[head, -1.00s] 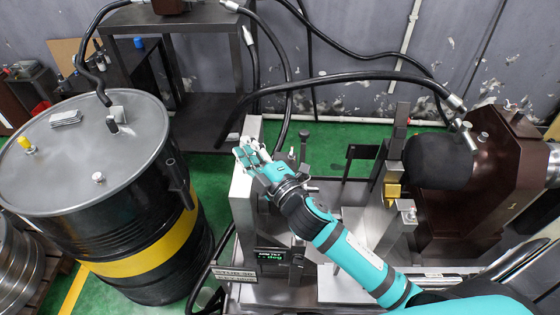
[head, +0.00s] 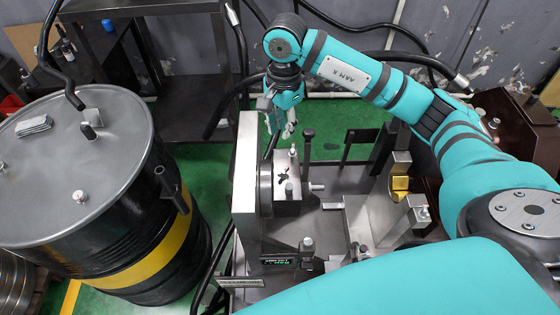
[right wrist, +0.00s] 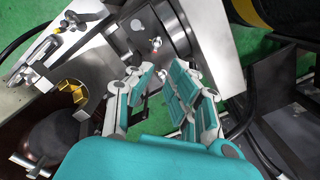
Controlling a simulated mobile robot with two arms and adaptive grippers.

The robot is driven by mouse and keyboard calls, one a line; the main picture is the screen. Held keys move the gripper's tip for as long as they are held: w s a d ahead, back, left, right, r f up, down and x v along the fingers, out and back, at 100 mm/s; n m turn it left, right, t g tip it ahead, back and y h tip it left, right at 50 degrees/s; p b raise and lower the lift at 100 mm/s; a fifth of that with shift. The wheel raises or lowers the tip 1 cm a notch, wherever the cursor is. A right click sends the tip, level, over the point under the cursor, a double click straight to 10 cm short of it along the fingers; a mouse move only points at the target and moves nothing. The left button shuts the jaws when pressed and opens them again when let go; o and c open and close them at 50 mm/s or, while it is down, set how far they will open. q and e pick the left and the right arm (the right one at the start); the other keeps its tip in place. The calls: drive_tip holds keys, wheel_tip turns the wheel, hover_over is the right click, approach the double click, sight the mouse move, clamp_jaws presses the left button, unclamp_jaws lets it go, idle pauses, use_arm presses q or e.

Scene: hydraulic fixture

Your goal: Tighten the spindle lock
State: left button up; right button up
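The fixture has a grey upright plate (head: 246,180) with a dark round spindle part (head: 265,189) beside it. A light metal block (head: 291,163) next to the spindle carries small pins and a dark mark; I cannot tell which part is the spindle lock. In the head view my right gripper (head: 284,128) points down above and behind this block, its fingers partly hidden. In the right wrist view my right gripper (right wrist: 160,93) has its teal-padded fingers apart with nothing between them. A small pin (right wrist: 155,43) on the metal face lies beyond the fingertips. My left gripper does not show.
A black drum (head: 130,250) with a yellow band stands at left. A brass-coloured piece (head: 400,183) sits on the fixture's right side. A small green-lettered display (head: 278,262) is at its front. Black hoses (head: 240,60) hang behind. A dark bench (head: 185,110) stands at the back.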

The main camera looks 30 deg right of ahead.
drive_tip(key=p, duration=0.5)
approach(283, 171)
wheel_tip(283, 171, down, 8)
drive_tip(key=shift+f, duration=0.25)
drive_tip(key=shift+w+f, duration=0.1)
drive_tip(key=shift+f, duration=0.3)
drive_tip(key=shift+c, duration=0.2)
clamp_jaws()
